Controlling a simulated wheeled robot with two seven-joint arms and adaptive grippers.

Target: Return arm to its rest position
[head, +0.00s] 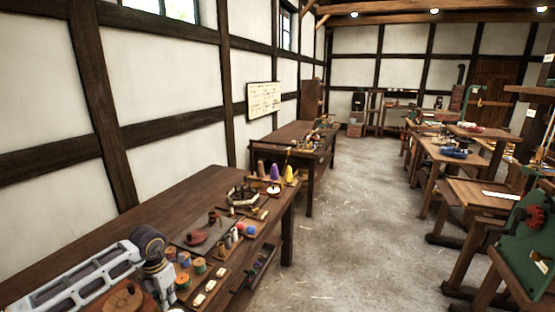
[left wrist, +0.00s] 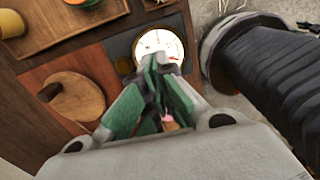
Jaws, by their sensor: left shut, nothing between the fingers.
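My left arm comes in from the lower left in the head view, over the near end of the long wooden workbench (head: 150,215). My left gripper (head: 166,297) points down near the bench's front edge. In the left wrist view its green-padded fingers (left wrist: 160,68) are closed together with nothing held between them. Just beyond the fingertips, a round white dial (left wrist: 160,44) with red marks is partly covered by them. My right gripper is in neither view.
A round wooden piece (left wrist: 75,97) lies on a reddish board beside the gripper. Thread spools (head: 183,281), a dark mat (head: 190,247) and coloured cones (head: 275,172) crowd the bench. The floor aisle (head: 350,215) to the right is clear.

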